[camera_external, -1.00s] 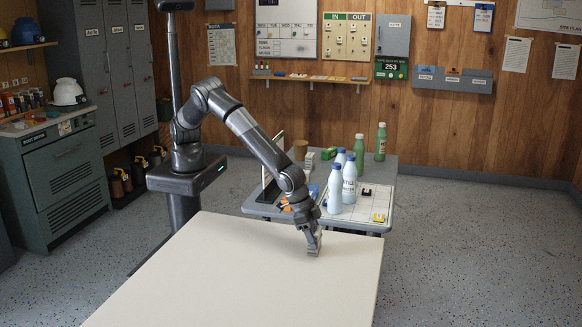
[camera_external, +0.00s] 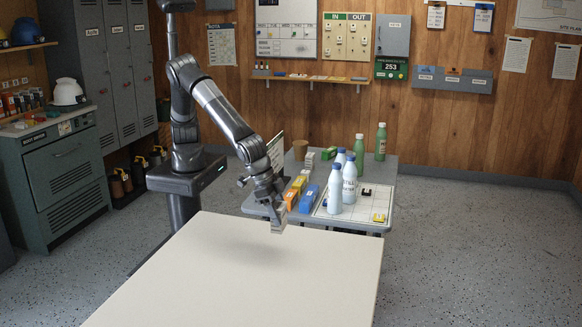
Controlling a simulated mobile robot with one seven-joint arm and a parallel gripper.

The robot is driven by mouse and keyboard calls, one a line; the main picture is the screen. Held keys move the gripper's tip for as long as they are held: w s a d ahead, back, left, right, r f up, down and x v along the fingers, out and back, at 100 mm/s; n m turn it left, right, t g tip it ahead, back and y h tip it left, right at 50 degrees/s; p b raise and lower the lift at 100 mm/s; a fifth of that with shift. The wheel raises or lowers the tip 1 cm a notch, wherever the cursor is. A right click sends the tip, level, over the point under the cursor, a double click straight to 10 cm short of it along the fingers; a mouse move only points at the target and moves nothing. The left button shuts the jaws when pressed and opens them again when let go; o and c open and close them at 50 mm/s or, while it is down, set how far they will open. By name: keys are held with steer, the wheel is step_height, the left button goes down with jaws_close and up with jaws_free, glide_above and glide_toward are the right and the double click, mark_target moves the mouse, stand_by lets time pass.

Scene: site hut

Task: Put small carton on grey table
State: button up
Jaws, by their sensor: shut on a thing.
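The small carton (camera_external: 279,227), pale grey-white, is in my gripper (camera_external: 276,214), which is shut on it. My gripper points down and holds the carton above the far part of the cream table, clear of its top. The grey table (camera_external: 386,174) stands just behind the cream table, and the carton is in front of its front left part. My gripper hides part of the carton and some of the grey table's left edge.
The grey table bears blue (camera_external: 309,199), orange (camera_external: 292,198) and green boxes, a brown cup (camera_external: 300,149), white bottles with blue caps (camera_external: 349,184), green bottles (camera_external: 381,142) and a gridded white board (camera_external: 364,211). An upright panel (camera_external: 276,152) stands at its left. The cream table (camera_external: 235,275) is bare.

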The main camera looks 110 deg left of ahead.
step_height(320, 180, up, 12)
steer(key=shift+f, duration=0.2)
steer(key=w+a+n+y, duration=0.1)
steer(key=w+a, duration=0.5)
steer(key=a, duration=0.6)
steer(key=w+a+n, duration=0.2)
steer(key=w+a, duration=0.5)
steer(key=a, duration=0.6)
steer(key=w+a+n+y, duration=0.1)
steer(key=w+a, duration=0.5)
steer(key=a, duration=0.6)
steer(key=s+a+n+g, duration=0.1)
steer(key=s+a+n, duration=0.15)
steer(key=a, duration=3.05)
steer(key=s+a+n+y, duration=0.1)
steer(key=s+a, duration=0.3)
steer(key=a, duration=0.6)
steer(key=s+a+n, duration=0.1)
steer(key=s+a, duration=0.3)
steer(key=a, duration=0.5)
step_height(320, 180, down, 22)
steer(key=shift+w+a+f, duration=0.1)
steer(key=shift+w+f, duration=0.05)
